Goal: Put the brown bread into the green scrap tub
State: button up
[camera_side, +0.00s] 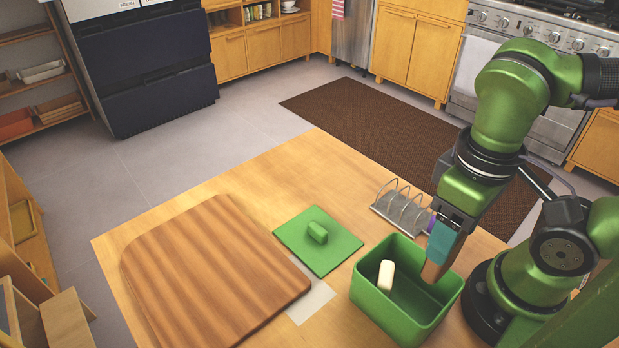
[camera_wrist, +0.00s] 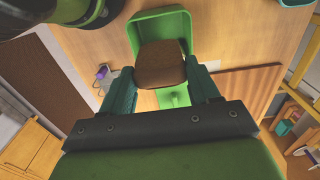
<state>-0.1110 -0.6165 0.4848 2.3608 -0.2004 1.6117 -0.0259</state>
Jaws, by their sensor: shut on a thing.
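My gripper (camera_side: 440,248) is shut on the brown bread (camera_side: 433,271), a brown slice that hangs down from the teal fingers. In the wrist view the bread (camera_wrist: 161,64) sits between both fingers. The green scrap tub (camera_side: 386,308) stands open on the table below. The bread's lower end overlaps the tub's back right rim in the side view; its exact height above the tub is hard to judge. In the wrist view the tub (camera_wrist: 149,21) lies partly behind the bread. A cream-coloured block (camera_side: 386,275) is inside the tub.
A green lid with a knob (camera_side: 341,251) lies left of the tub. A metal toast rack (camera_side: 401,207) stands behind it. A striped wooden board (camera_side: 205,270) covers the table's left, with a pale sheet (camera_side: 315,297) beside it. Something purple (camera_wrist: 102,72) shows left in the wrist view.

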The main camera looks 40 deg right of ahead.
jog(key=shift+f, duration=0.15)
dwell(0.5)
jog(key=o, duration=1.1)
notch_tip(320, 180, up, 17)
jog(key=w+d+f+m+t, duration=0.1)
jog(key=w+d+f+t, duration=0.1)
jog(key=w+d+f, duration=0.1)
jog(key=w+d+f+m+t+y, duration=0.1)
jog(key=w+d+f+t, duration=0.1)
jog(key=w+d+f, duration=0.2)
jog(key=w+d+f+m+t+y, duration=0.1)
jog(key=w+d+f+m+t, duration=0.1)
jog(key=w+f, duration=0.3)
jog(key=shift+w+d+f+t, duration=0.1)
jog(key=shift+d+f+t, duration=0.5)
jog(key=shift+d+f, duration=0.15)
